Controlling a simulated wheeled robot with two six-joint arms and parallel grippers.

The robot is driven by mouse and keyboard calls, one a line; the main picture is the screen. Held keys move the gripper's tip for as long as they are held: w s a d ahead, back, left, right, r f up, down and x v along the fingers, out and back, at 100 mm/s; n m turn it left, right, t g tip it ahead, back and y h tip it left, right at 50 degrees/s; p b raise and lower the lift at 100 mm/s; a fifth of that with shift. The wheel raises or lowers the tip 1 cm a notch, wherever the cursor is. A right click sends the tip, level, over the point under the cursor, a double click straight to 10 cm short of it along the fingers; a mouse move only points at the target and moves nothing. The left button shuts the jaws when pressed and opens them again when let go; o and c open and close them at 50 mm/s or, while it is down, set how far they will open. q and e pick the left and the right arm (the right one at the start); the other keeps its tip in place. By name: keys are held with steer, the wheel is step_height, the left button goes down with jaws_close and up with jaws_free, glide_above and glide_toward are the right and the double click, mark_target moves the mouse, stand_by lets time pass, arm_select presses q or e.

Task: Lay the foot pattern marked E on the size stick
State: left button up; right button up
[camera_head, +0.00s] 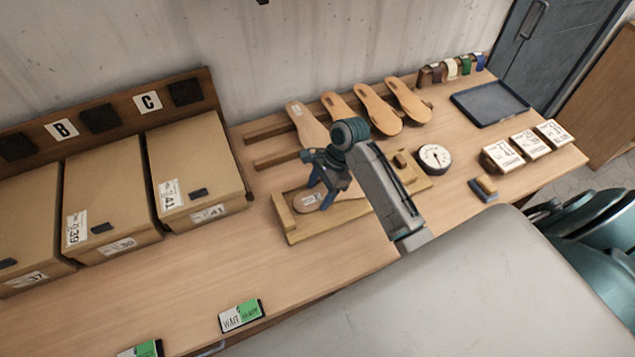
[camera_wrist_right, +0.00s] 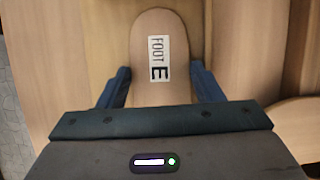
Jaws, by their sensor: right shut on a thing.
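The foot pattern marked E (camera_head: 303,202) is a flat tan sole shape with a white label. The size stick (camera_head: 318,231) is a wooden board with an end block at left and a small block at right. The pattern is over its left part, close to the end block; whether it touches the board I cannot tell. My left gripper is out of view.
Other sole patterns (camera_head: 408,101) lie on wooden rails behind. A round dial (camera_head: 435,157) and a brush (camera_head: 484,189) are to the right, beside small labelled boxes (camera_head: 502,154) and a dark tray (camera_head: 489,102). Large cartons (camera_head: 196,165) stand at left. The front bench is mostly clear.

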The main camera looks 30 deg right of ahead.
steer(key=shift+s, duration=0.25)
steer(key=o, duration=0.7)
steer(key=shift+w+f, duration=0.1)
steer(key=shift+w, duration=0.1)
steer(key=shift+r, duration=0.25)
steer(key=b+v, duration=0.2)
steer(key=v, duration=0.4)
steer(key=shift+d, duration=0.15)
arm_select(q)
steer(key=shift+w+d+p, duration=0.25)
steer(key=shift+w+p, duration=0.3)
steer(key=shift+p, duration=0.45)
arm_select(e)
steer(key=v, duration=0.5)
steer(key=shift+s+d+r, duration=0.1)
steer(key=shift+s+r, duration=0.05)
steer(key=shift+r, duration=0.25)
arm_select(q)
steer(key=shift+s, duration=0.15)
arm_select(e)
steer(key=shift+f, duration=0.15)
